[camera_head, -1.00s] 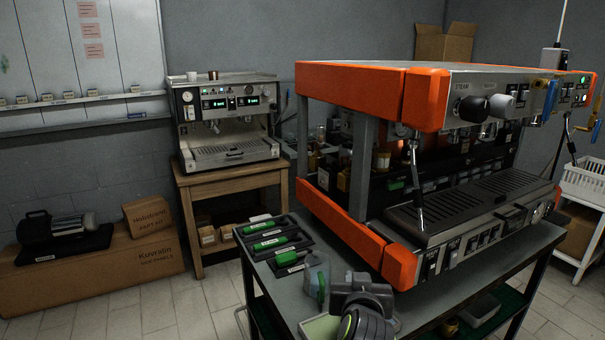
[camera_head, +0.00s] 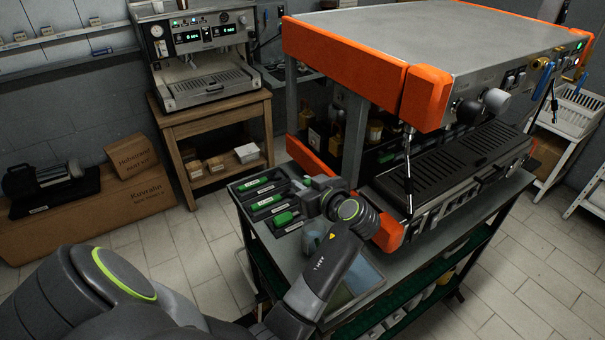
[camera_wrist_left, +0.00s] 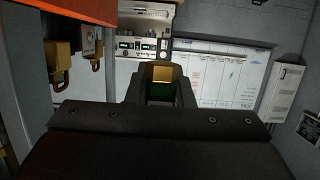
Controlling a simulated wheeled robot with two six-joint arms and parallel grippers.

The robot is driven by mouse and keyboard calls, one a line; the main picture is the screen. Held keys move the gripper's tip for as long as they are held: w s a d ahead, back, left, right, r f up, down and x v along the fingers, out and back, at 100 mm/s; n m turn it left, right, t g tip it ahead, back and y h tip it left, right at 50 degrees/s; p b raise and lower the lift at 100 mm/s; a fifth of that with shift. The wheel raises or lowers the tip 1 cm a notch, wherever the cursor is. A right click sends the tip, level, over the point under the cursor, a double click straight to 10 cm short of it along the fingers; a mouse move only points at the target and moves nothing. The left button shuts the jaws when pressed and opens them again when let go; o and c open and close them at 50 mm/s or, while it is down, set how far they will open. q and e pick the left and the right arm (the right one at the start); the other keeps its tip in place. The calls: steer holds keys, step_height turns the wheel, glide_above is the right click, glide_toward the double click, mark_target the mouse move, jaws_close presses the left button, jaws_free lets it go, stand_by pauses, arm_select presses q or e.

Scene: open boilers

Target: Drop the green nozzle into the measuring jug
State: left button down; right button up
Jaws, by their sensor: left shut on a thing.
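My left gripper (camera_head: 304,191) is over the right side of the tool tray in the head view. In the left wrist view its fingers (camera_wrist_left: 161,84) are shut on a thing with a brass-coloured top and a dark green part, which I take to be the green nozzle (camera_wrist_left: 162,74). In the head view the held thing is mostly hidden by the gripper. The measuring jug (camera_head: 312,240) stands on the table in front of the tray, partly hidden by my left wrist and forearm. My right gripper is not in view.
The dark tray (camera_head: 243,202) holds several green-handled pieces. The orange and steel espresso machine (camera_head: 425,100) stands close to the right of my gripper. A smaller machine (camera_head: 200,52) is on a wooden stand behind. The table strip near the jug is narrow.

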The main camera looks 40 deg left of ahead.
arm_select(q)
step_height(320, 180, down, 6)
steer(key=b, duration=0.3)
steer(key=shift+d+r+b, duration=0.1)
steer(key=shift+b, duration=0.2)
steer(key=c, duration=1.2)
jaws_free()
